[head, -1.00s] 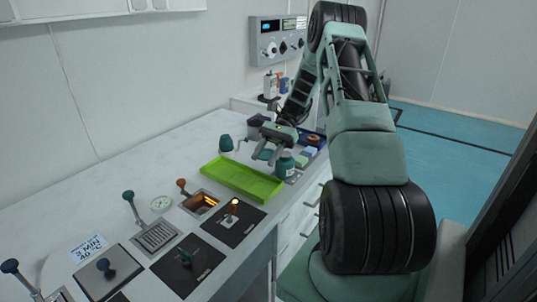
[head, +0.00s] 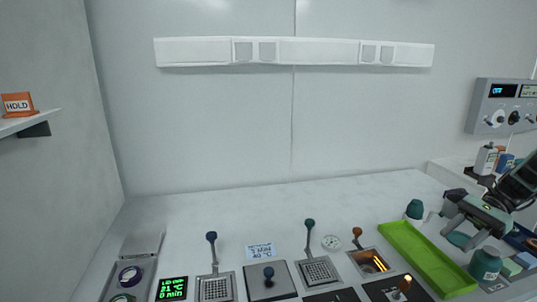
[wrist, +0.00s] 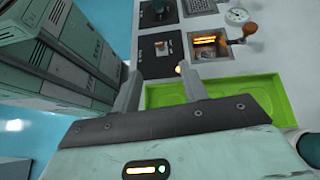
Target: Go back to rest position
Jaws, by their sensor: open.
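My gripper (head: 454,228) is at the right edge of the head view, over the bench beside the green tray (head: 418,254) and near a teal bottle (head: 485,266). Its two fingers are apart with nothing between them. In the wrist view my gripper (wrist: 163,90) also shows open and empty, with the green tray (wrist: 240,92) beyond its fingers. The rest of my arm is cut off by the right edge of the head view.
A bench panel holds levers (head: 310,235), a glowing slot (head: 370,262), a dial (head: 331,242) and a green display (head: 173,288). A teal pot (head: 414,209) stands behind the tray. A control box (head: 503,105) hangs on the right wall. The back of the bench is clear.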

